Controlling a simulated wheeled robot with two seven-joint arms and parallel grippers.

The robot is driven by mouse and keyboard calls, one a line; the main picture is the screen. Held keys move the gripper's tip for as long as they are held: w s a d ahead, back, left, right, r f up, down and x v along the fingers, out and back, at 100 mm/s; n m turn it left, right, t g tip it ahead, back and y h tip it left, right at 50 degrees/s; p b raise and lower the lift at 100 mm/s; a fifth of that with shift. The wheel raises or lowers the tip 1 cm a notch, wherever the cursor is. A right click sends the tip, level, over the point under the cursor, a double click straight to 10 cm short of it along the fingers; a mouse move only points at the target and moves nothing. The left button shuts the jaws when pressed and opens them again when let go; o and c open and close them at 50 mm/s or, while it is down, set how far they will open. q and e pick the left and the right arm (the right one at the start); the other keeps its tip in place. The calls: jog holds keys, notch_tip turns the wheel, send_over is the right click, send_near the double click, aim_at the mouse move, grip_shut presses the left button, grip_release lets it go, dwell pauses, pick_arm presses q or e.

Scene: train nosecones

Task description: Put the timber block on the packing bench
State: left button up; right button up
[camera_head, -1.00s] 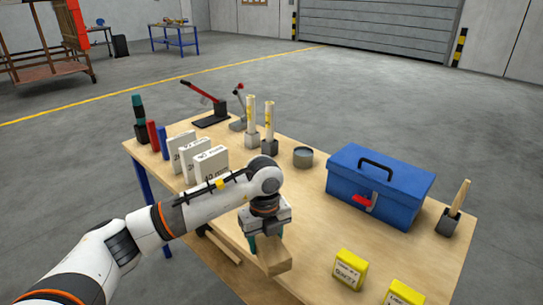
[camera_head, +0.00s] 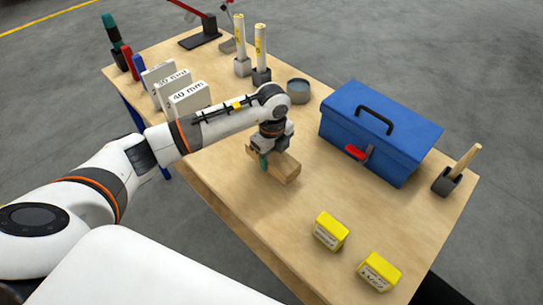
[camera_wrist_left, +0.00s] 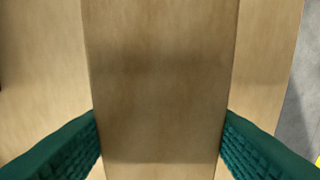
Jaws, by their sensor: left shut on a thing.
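The timber block (camera_head: 287,170) is a pale wooden bar over the packing bench (camera_head: 222,180), inside its front edge. My left gripper (camera_head: 265,160) comes down over the block from above and is shut on it, with one green finger showing. In the left wrist view the block (camera_wrist_left: 160,80) runs between the two green fingers, with bench top on both sides. The block lies close to the bench top, but I cannot tell if it touches. My right gripper is not in view.
A blue toolbox (camera_head: 400,132) stands right of the block. Two yellow boxes (camera_head: 331,230) sit towards the front right. White boxes (camera_head: 188,99) labelled in mm stand at the left. A round grey tin (camera_head: 298,91) is behind. Bare bench lies around the block.

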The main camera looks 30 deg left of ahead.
pick_arm(q)
notch_tip(320, 180, down, 3)
jog(key=shift+f+p, duration=0.1)
jog(key=shift+p, duration=0.3)
jog(key=shift+f, duration=0.25)
jog(key=shift+f, duration=0.1)
jog(key=o, duration=0.7)
jog(key=shift+f, duration=0.1)
jog(key=shift+c, duration=0.2)
jog(key=o, duration=0.4)
jog(key=shift+o, duration=0.2)
jog(key=shift+r, duration=0.35)
notch_tip(320, 180, up, 12)
jog(key=shift+f+b, duration=0.1)
jog(key=shift+b, duration=1)
